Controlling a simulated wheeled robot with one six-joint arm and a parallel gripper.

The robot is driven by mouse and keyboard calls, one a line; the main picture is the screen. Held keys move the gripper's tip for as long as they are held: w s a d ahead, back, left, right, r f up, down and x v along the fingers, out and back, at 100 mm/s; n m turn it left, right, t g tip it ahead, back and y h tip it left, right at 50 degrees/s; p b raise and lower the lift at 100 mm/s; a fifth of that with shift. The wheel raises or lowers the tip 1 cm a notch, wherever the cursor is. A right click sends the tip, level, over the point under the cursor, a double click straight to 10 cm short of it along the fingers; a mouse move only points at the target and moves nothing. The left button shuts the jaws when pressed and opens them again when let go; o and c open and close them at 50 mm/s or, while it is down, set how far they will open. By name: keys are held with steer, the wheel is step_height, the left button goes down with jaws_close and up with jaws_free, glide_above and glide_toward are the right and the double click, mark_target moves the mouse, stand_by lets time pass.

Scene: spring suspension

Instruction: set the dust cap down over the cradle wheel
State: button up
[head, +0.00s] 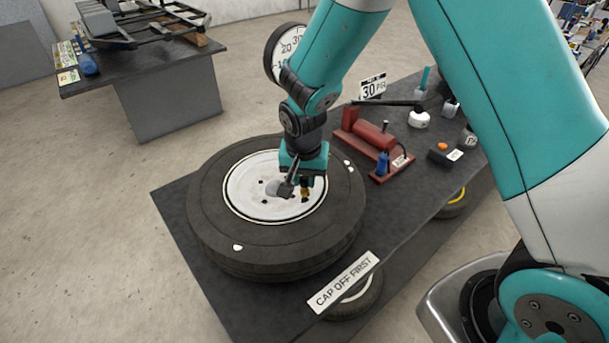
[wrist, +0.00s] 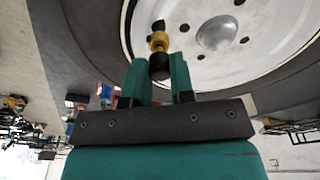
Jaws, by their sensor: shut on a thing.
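A large black-tyred wheel (head: 275,250) lies flat on the dark table, its pale rim facing up. The rim (wrist: 260,30) fills the top right of the wrist view, with a domed grey hub and several dark holes. My gripper (wrist: 159,68) is over the rim, its teal fingers shut on a small black cap (wrist: 159,66). A brass ring (wrist: 158,42) and a dark tip show in line beyond the cap. I cannot tell whether these belong to the held piece or to the wheel's valve. In the head view my gripper (head: 303,172) partly hides the rim, and brass (head: 305,188) shows just below it.
A red tool (head: 368,140) on a red base stands behind the wheel at right. A round gauge (head: 288,52), a 30 PSI sign (head: 373,87) and small bottles are farther back. A CAP OFF FIRST label (head: 342,281) is on the front edge. Another table (head: 150,65) stands back left.

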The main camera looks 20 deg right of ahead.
steer(key=shift+f+b, duration=0.45)
steer(key=shift+f, duration=0.25)
steer(key=o, duration=1)
steer(key=shift+c, duration=0.2)
steer(key=shift+r+p, duration=2.7)
steer(key=shift+r, duration=0.85)
steer(key=shift+s+a+r, duration=0.15)
steer(key=shift+r, duration=0.1)
steer(key=s+a+r+n+y+b, duration=0.2)
steer(key=s+r+n+b, duration=0.2)
steer(key=s, duration=0.8)
steer(key=s+a+r+n+g+y+b, duration=0.1)
steer(key=s+a+r+n+y+b, duration=0.1)
steer(key=s+r+n, duration=0.6)
steer(key=s+n+y+b, duration=0.1)
steer(key=s, duration=0.3)
steer(key=shift+g+b, duration=0.3)
steer(key=shift+b, duration=0.1)
